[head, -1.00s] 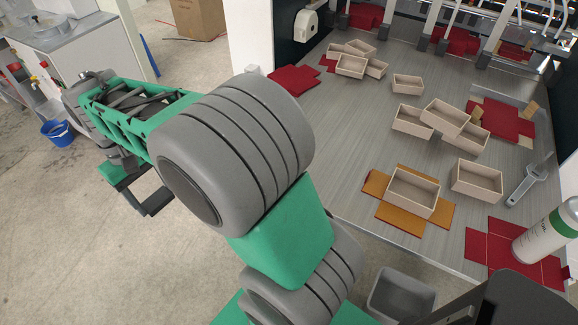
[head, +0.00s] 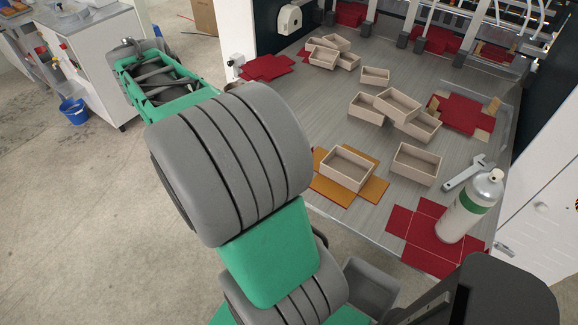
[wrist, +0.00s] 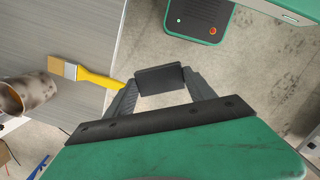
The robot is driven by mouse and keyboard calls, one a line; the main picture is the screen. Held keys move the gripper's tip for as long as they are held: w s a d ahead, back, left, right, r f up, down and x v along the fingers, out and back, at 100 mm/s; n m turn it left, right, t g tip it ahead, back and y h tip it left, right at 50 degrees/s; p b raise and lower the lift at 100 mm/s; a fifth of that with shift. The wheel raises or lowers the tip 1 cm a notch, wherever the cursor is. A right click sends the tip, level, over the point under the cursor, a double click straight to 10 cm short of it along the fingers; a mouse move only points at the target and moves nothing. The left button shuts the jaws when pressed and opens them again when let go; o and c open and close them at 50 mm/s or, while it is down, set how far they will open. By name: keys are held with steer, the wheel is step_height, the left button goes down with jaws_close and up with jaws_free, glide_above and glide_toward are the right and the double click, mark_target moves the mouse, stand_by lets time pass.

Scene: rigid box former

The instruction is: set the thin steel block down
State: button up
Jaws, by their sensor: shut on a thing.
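In the wrist view, my gripper (wrist: 160,88) is shut on a flat dark grey block, the thin steel block (wrist: 160,77), which spans the gap between the fingertips. Pale floor shows behind and below the block, and the grey worktop lies to the left of it. I cannot tell its height above the floor. The block is not seen in the head view, where my arm's large grey and green links fill the middle.
A yellow-handled brush (wrist: 85,73) and a rusty cylinder (wrist: 28,94) lie left of my gripper. The head view shows a worktop (head: 322,118) with several wooden trays, red cardboard blanks (head: 465,113), a wrench (head: 468,172) and a white-green canister (head: 470,207).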

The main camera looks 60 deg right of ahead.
steer(key=s+d+r+n, duration=0.3)
steer(key=s+d, duration=0.4)
steer(key=d, duration=0.2)
steer(key=n+p, duration=0.2)
steer(key=n, duration=0.2)
glide_above(346, 172)
steer(key=shift+t+h, duration=0.3)
steer(key=f, duration=0.8)
steer(key=shift+w+a+f, duration=0.1)
steer(key=shift+a, duration=0.15)
step_height(346, 172, down, 3)
steer(key=shift+d+r, duration=0.1)
steer(key=shift+r, duration=0.05)
steer(key=shift+f, duration=0.3)
steer(key=o, duration=1.5)
steer(key=shift+o, duration=0.2)
